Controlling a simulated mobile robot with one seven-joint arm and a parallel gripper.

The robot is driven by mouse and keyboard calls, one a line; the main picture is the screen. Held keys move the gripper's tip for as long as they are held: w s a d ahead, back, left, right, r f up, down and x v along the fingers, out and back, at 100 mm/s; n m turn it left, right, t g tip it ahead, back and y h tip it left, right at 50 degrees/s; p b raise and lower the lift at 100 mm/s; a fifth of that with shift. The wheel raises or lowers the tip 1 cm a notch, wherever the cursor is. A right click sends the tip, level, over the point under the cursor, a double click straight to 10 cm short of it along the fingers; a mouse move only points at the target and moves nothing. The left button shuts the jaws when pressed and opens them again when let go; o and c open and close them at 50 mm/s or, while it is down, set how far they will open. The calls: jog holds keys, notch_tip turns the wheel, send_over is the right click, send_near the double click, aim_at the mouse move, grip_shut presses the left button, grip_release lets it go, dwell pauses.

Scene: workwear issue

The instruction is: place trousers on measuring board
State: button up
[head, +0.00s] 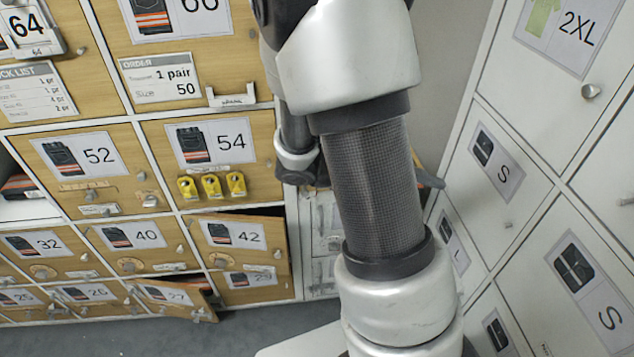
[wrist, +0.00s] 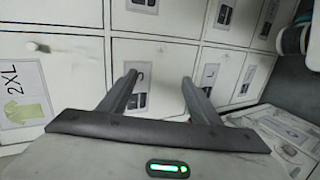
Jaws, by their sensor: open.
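My gripper (wrist: 160,92) is open in the wrist view, its two dark fingers spread and pointing at white locker doors. Nothing shows between the fingers. A dark folded item with an orange-red edge (head: 22,187) lies in an open compartment at the far left of the head view. It may be folded trousers, but it is cut off by the frame edge. I cannot make out a measuring board in either view.
Wooden lockers carry trouser pictures and sizes, with an order card (head: 160,80) reading 1 pair, size 50. The size 42 door (head: 240,247) and the size 27 door (head: 180,296) stand ajar. Yellow padlocks (head: 211,186) hang below 54. White lockers (head: 490,160) close off the right.

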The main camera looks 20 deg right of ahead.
jog(key=s+a+r+n+t+y, duration=0.1)
jog(key=a+r+t+y, duration=0.3)
jog(key=a, duration=0.7)
jog(key=s+a+r+n+t+y, duration=0.2)
jog(key=a+r+t+y, duration=0.3)
jog(key=a+r+y, duration=0.3)
jog(key=a+r, duration=0.1)
jog(key=a, duration=0.2)
jog(key=shift+a+r+n+y, duration=0.15)
jog(key=shift+r+n+y, duration=0.15)
jog(key=shift+r, duration=0.05)
